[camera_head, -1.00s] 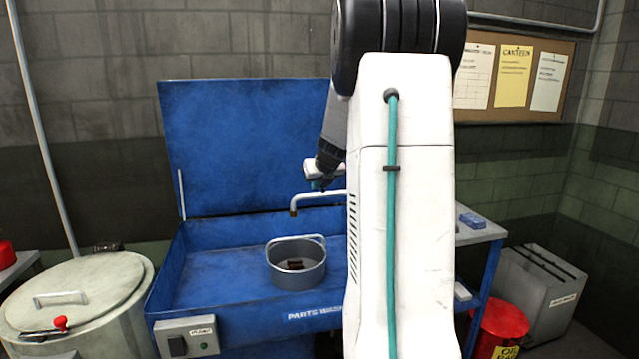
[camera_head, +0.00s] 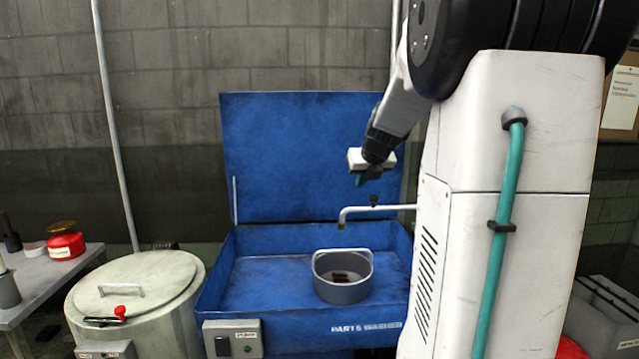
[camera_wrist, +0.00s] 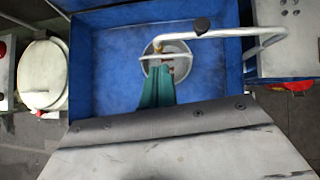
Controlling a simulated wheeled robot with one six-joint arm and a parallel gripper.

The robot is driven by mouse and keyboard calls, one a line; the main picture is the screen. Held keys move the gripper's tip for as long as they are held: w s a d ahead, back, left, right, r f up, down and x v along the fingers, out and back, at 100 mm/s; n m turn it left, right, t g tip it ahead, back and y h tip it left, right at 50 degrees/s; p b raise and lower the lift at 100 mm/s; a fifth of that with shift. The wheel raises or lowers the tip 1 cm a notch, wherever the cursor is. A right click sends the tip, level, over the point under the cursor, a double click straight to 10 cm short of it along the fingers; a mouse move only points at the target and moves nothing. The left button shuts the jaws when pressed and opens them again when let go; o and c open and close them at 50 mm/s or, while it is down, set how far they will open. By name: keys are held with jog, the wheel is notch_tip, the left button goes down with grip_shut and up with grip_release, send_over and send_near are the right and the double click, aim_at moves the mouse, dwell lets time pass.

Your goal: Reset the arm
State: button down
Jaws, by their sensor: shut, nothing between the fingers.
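My gripper (camera_head: 366,180) shows in the head view at the end of my arm, small and partly hidden by its white wrist housing. It hangs in the air above the blue parts washer (camera_head: 270,265), in front of its raised lid. In the wrist view my gripper's green fingers (camera_wrist: 158,75) are together and empty, pointing toward the grey basket (camera_wrist: 178,50). The basket also shows in the head view (camera_head: 342,292), standing in the washer basin with dark brown parts (camera_head: 346,275) inside. The gripper is well above the basket and apart from it.
The washer's white spout (camera_head: 375,209) reaches over the basin near the basket. A control box (camera_head: 233,339) is on the washer's front.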

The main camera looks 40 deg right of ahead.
jog(key=s+a+f+m+g+y, duration=0.1)
jog(key=s+a+f+m+g, duration=0.1)
jog(key=s+a+m, duration=0.5)
jog(key=s+a+f+m+g+y, duration=0.1)
jog(key=s+a+f+m, duration=0.2)
jog(key=s+a+m, duration=0.5)
jog(key=s+a+f+m+g+y, duration=0.2)
jog(key=s+a+m, duration=0.6)
jog(key=a, duration=1.7)
jog(key=shift+s+f+m+g, duration=0.25)
jog(key=shift+f+m, duration=0.35)
jog(key=shift+m, duration=2.8)
